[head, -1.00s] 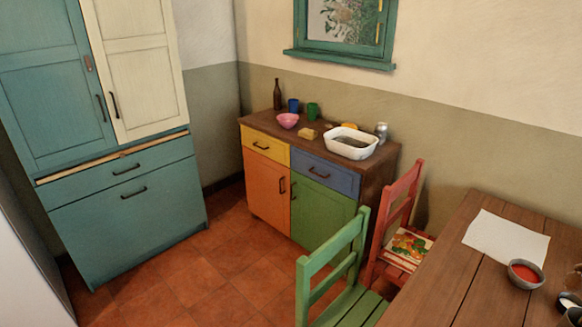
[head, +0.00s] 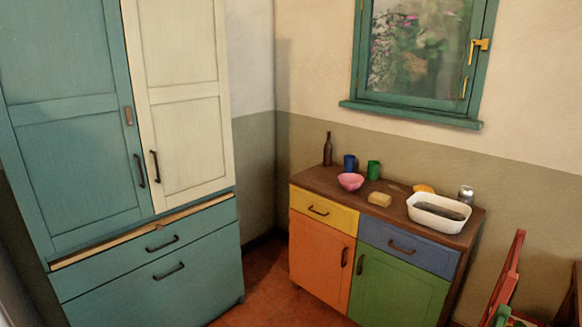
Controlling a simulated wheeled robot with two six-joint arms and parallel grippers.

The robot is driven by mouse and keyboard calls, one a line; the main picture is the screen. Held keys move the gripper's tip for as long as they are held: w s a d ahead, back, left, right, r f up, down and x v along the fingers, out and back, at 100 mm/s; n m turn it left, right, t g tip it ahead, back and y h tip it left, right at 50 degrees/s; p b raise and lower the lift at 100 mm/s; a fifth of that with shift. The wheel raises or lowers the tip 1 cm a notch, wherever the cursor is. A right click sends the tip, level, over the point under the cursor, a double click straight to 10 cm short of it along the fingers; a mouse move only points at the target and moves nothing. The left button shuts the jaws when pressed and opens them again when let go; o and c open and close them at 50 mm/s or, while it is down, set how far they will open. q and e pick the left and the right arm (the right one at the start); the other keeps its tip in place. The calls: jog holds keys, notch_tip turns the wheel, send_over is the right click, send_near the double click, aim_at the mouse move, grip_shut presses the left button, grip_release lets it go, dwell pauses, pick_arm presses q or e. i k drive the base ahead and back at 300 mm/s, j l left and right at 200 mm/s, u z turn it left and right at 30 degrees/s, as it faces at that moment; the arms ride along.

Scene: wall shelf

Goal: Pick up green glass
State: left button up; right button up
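The green glass (head: 374,170) stands upright near the back edge of the wooden top of a colourful low cabinet (head: 322,181). A blue glass (head: 349,163) stands just to its left, and a pink bowl (head: 350,182) sits in front of the two glasses. Neither of my grippers shows in the head view.
On the same top are a dark bottle (head: 328,149), a yellow sponge-like block (head: 379,199), a white basin (head: 438,213) and a metal can (head: 466,194). A tall teal cupboard (head: 150,262) stands at left. A red chair (head: 505,275) is at lower right. Tiled floor (head: 272,300) shows between.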

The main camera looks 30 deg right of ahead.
aim_at(373, 166)
jog(key=i+j+z, duration=0.1)
jog(key=i, duration=0.4)
jog(key=i+j+z, duration=0.1)
jog(key=i+j, duration=0.15)
jog(key=i, duration=0.25)
jog(key=i+l+z, duration=0.2)
jog(key=z, duration=0.25)
jog(key=i+z, duration=0.35)
jog(key=z, duration=0.15)
jog(key=i+z, duration=0.45)
jog(key=i+j+z, duration=0.15)
jog(key=z, duration=0.35)
